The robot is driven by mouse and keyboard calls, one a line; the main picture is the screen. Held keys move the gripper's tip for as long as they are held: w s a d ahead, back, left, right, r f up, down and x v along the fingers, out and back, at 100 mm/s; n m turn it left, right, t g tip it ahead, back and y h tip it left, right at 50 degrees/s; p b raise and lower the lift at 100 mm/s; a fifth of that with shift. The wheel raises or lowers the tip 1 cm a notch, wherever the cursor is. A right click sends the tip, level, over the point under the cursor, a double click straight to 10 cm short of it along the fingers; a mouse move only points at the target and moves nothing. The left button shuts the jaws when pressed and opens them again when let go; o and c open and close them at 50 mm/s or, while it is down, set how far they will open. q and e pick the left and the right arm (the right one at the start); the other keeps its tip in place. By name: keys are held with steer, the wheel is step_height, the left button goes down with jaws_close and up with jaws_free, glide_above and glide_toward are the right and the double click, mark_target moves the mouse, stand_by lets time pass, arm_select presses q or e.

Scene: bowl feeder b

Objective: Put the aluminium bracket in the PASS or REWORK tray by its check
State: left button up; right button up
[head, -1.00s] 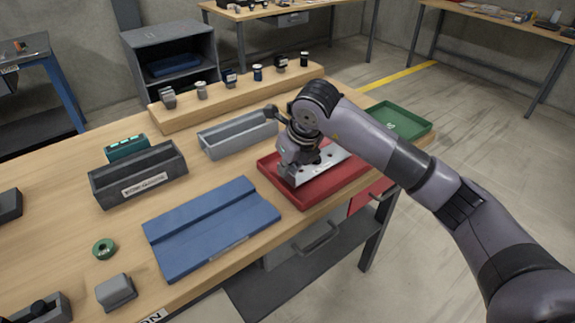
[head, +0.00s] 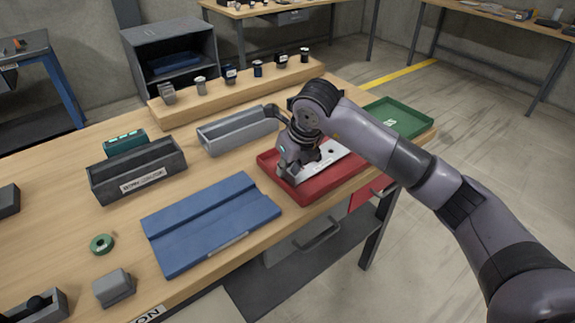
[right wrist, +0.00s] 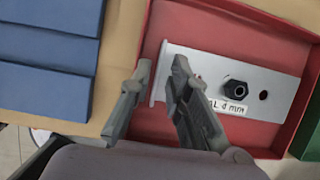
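The aluminium bracket (right wrist: 222,72), a flat silver plate with an upturned left end, lies in the red tray (right wrist: 222,18). It carries a black hex fitting, a hole and a small label. In the head view the bracket (head: 328,158) is partly hidden by my right gripper, and the red tray (head: 330,188) sits at the table's front right. My right gripper (right wrist: 162,68) is open, its fingers apart on either side of the bracket's upturned end. It also shows in the head view (head: 290,174). My left gripper is out of view.
A blue fixture plate (head: 210,225) lies left of the red tray. A grey trough (head: 238,132) and a dark labelled bin (head: 137,172) stand behind it. A wooden ledge (head: 235,92) holds several small parts. A green ring (head: 102,244) and grey block (head: 113,288) lie front left.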

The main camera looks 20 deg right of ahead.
steer(key=shift+o, duration=0.5)
steer(key=shift+r, duration=0.1)
steer(key=shift+r+p, duration=0.3)
steer(key=shift+p, duration=0.05)
steer(key=v, duration=1.2)
steer(key=shift+r, duration=0.25)
steer(key=shift+s, duration=0.1)
